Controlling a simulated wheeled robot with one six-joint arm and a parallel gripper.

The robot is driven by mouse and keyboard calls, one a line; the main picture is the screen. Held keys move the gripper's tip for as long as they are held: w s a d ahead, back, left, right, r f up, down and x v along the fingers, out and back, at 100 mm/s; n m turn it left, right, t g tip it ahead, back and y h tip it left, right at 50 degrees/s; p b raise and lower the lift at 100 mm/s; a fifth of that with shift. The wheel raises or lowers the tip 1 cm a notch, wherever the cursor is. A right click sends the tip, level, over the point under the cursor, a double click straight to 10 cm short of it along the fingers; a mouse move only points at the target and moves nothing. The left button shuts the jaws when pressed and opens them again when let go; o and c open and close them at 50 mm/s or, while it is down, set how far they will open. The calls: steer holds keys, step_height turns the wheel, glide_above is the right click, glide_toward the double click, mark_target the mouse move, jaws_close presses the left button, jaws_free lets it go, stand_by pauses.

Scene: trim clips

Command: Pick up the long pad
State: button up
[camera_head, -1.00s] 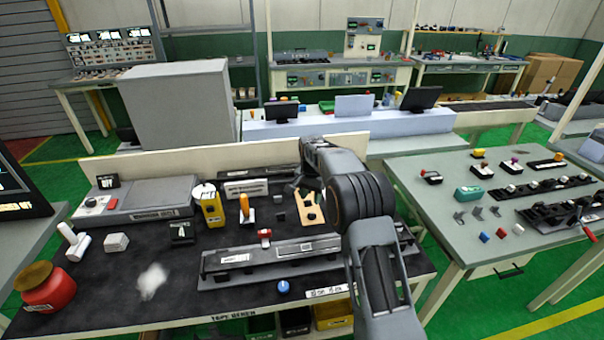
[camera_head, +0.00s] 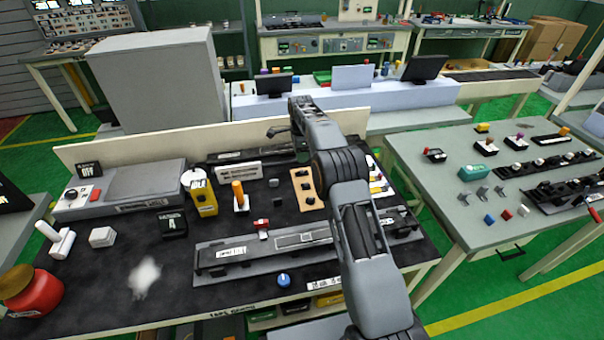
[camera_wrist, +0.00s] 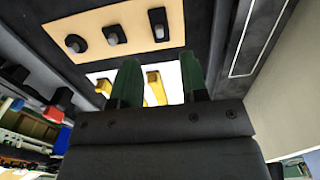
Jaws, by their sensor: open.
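A tan board (camera_head: 297,178) lies on the dark bench mat with three small dark pieces in a row. It also shows at the top of the wrist view (camera_wrist: 95,20), where the piece at the right end (camera_wrist: 158,17) looks longest; I cannot tell for sure that it is the long pad. My gripper (camera_head: 275,132) is raised above the back of the bench, clear of the board. In the wrist view its green fingers (camera_wrist: 160,82) are apart, with nothing held between them. A white board with yellow pieces (camera_wrist: 153,88) shows beyond and between the fingers.
A long grey rail fixture (camera_head: 240,258) lies along the bench front. A yellow bottle (camera_head: 203,199), an orange-handled tool (camera_head: 239,195) and small dark blocks stand left of the tan board. A low cream wall (camera_head: 130,146) edges the bench back.

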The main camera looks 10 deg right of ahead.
mark_target(302, 170)
steer(key=shift+d+f+p, duration=0.15)
steer(key=shift+f+p, duration=0.85)
steer(key=shift+f, duration=2.85)
steer(key=shift+c, duration=0.2)
steer(key=c, duration=0.6)
